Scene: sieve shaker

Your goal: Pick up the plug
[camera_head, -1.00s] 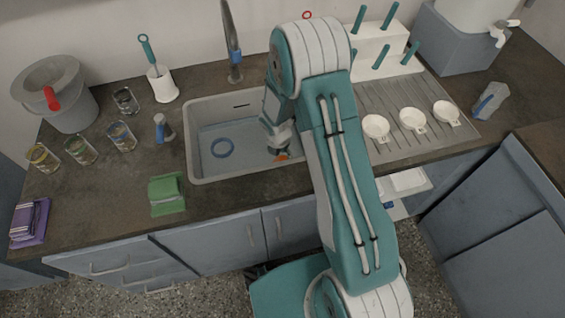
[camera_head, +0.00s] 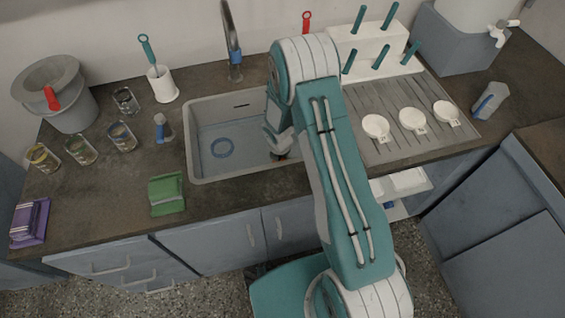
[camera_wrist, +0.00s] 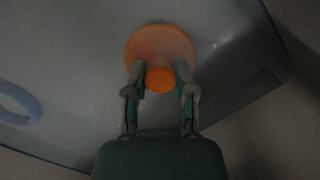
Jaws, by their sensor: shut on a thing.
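The plug (camera_wrist: 160,42) is an orange disc with a round orange knob, seen in the wrist view inside the sink. My gripper (camera_wrist: 160,76) has its two fingers on either side of the knob and is shut on it. In the head view my gripper (camera_head: 281,154) is low in the right part of the sink, and the plug is hidden there by my arm. The wrist view is dim, so I cannot tell whether the plug touches the sink floor.
The sink (camera_head: 203,140) has raised walls around my gripper. A blue ring (camera_head: 222,147) lies on its floor at left. The tap (camera_head: 232,45) stands behind. A drainboard with several white cups (camera_head: 412,119) is at right.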

